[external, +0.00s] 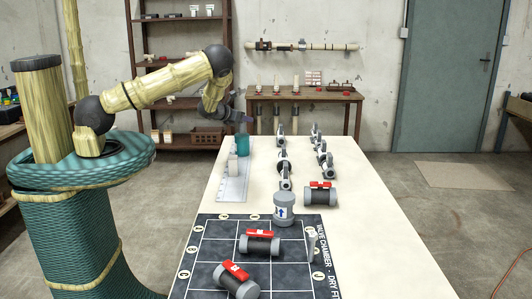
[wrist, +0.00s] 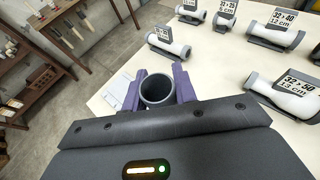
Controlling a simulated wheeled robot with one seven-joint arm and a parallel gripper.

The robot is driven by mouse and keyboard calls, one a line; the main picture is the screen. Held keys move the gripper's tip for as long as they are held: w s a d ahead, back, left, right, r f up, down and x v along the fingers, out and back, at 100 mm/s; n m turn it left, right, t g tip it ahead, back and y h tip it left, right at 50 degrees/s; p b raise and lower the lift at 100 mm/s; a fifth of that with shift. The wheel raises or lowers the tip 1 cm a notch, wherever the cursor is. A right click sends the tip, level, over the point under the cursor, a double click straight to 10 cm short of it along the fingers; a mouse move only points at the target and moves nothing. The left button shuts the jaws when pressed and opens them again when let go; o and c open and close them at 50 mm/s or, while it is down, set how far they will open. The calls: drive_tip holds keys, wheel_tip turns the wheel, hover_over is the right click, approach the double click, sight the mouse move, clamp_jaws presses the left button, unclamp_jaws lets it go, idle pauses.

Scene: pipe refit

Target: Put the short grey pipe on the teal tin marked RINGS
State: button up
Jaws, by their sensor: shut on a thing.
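My gripper (wrist: 157,92) is shut on a short grey pipe (wrist: 156,100), with its purple fingers on either side of the pipe. The pipe is upright or nearly so, its open end facing the wrist camera. In the external view my gripper (external: 242,121) is at the left far part of the table, directly above a teal tin (external: 242,146). The pipe is hardly visible there, and I cannot tell whether it touches the tin. The tin's marking is not readable. The tin is hidden in the wrist view.
A white marked sheet (external: 232,190) with pale short pieces lies in front of the tin. Several labelled grey pipe holders (external: 284,160) stand to the right. Red-handled valves (external: 320,195) and a dark grid mat (external: 215,260) are nearer. The table's right side is clear.

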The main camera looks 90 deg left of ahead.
drive_tip(key=shift+f, duration=0.35)
drive_tip(key=shift+f, duration=0.2)
drive_tip(key=o, duration=1)
drive_tip(key=shift+c, duration=0.2)
drive_tip(key=shift+r, duration=0.15)
drive_tip(key=shift+s+r, duration=0.1)
drive_tip(key=b+v, duration=0.2)
drive_tip(key=v, duration=0.9)
drive_tip(key=shift+s+d, duration=0.3)
drive_tip(key=shift+d, duration=0.05)
